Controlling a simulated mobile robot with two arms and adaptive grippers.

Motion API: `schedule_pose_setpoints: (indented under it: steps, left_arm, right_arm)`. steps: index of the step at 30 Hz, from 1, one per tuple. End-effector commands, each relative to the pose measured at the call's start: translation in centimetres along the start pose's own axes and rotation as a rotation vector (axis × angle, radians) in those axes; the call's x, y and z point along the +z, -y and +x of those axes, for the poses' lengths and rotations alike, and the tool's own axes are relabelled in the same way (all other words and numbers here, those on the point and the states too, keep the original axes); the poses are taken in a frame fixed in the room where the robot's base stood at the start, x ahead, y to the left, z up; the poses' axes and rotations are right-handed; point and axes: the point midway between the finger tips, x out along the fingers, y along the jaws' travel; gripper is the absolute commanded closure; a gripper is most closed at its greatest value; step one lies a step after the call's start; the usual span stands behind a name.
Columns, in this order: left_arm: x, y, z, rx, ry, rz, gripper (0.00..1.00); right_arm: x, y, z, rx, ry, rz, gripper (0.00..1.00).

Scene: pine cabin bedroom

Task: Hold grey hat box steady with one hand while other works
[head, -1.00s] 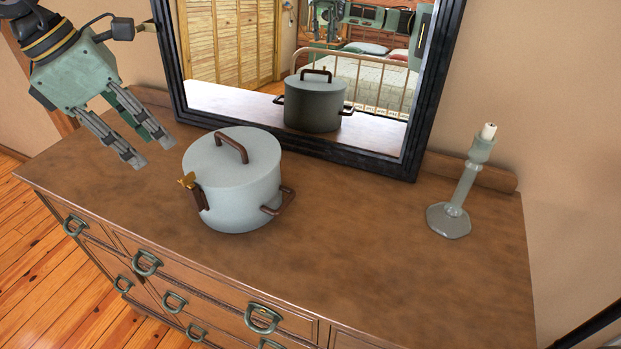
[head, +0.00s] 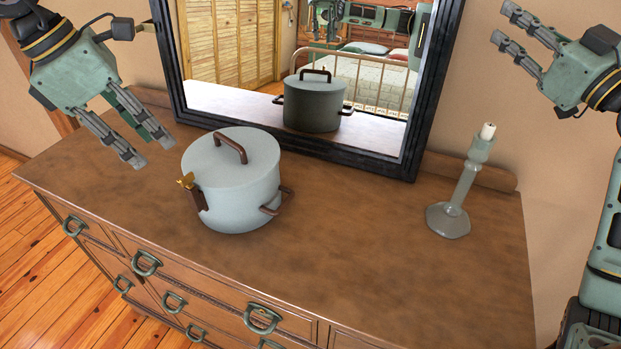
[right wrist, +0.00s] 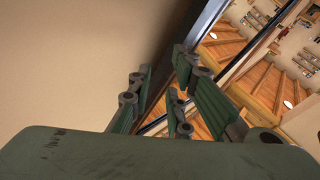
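The grey hat box (head: 238,193) is round, with a lid and a brown handle on top. It stands upright on the brown dresser top (head: 370,255), left of centre in the head view. My right gripper (head: 503,26) is open and empty, high at the upper right, far from the box. Its spread fingers also show in the right wrist view (right wrist: 160,82).
A dark-framed mirror (head: 405,150) stands behind the box and reflects it. A pale candlestick (head: 459,195) with a candle stands on the right of the dresser, below my right gripper. The dresser top between box and candlestick is clear.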

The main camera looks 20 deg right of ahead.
Motion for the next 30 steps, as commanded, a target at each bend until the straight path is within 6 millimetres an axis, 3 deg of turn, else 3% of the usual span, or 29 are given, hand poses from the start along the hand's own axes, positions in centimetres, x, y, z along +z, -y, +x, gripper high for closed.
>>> schedule_pose_setpoints:
  steps: [3, 6, 13, 21, 25, 30]
  left_arm:
    - [0.0, 0.0, 0.0, 0.0, 0.0, 0.0, 0.69]
    - [0.0, 0.0, 0.0, 0.0, 0.0, 0.0, 0.69]
    - [0.0, 0.0, 0.0, 0.0, 0.0, 0.0, 0.69]
    - [0.0, 0.0, 0.0, 0.0, 0.0, 0.0, 0.69]
    - [0.0, 0.0, 0.0, 0.0, 0.0, 0.0, 0.69]
    - [0.0, 0.0, 0.0, 0.0, 0.0, 0.0, 0.69]
  right_arm:
    - [1.1, 5.8, 3.4, -0.154, 0.058, -0.122, 0.82]
    - [2.6, 10.9, 5.5, -0.283, 0.104, -0.235, 0.82]
    - [6.0, 22.2, 7.7, -0.589, 0.177, -0.52, 0.82]
    - [10.8, 33.0, 6.4, -0.953, 0.219, -0.897, 0.82]
    - [13.4, 36.6, 4.7, -1.123, 0.227, -1.077, 0.82]
    - [16.1, 39.2, 2.5, -1.296, 0.231, -1.262, 0.82]
